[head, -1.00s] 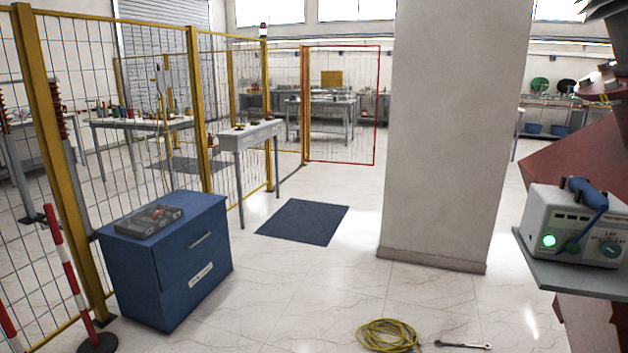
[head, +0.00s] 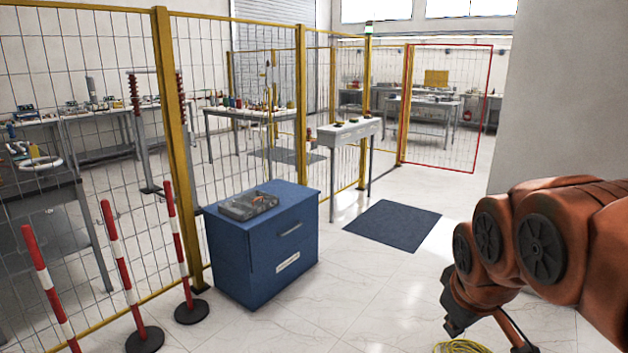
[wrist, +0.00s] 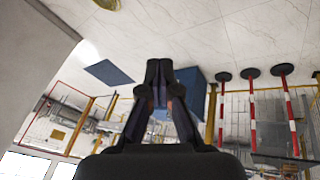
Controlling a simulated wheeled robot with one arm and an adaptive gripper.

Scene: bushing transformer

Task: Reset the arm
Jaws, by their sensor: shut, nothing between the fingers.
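My arm shows as orange links with dark round joint covers at the right of the head view. My gripper is in the wrist view (wrist: 158,68), with its two dark fingers together at the tips and nothing between them. The wrist picture is upside down, with the floor at the top. The gripper's tips are in free air and, in that view, overlap the blue cabinet. The fingertips cannot be made out in the head view.
A blue cabinet (head: 262,262) with a grey case (head: 248,205) on top stands by the yellow fence (head: 178,150). Red-white posts (head: 118,250) stand at left. A blue mat (head: 393,225) lies on open floor. A yellow cable (head: 462,347) lies at the bottom. A pillar (head: 560,100) stands at right.

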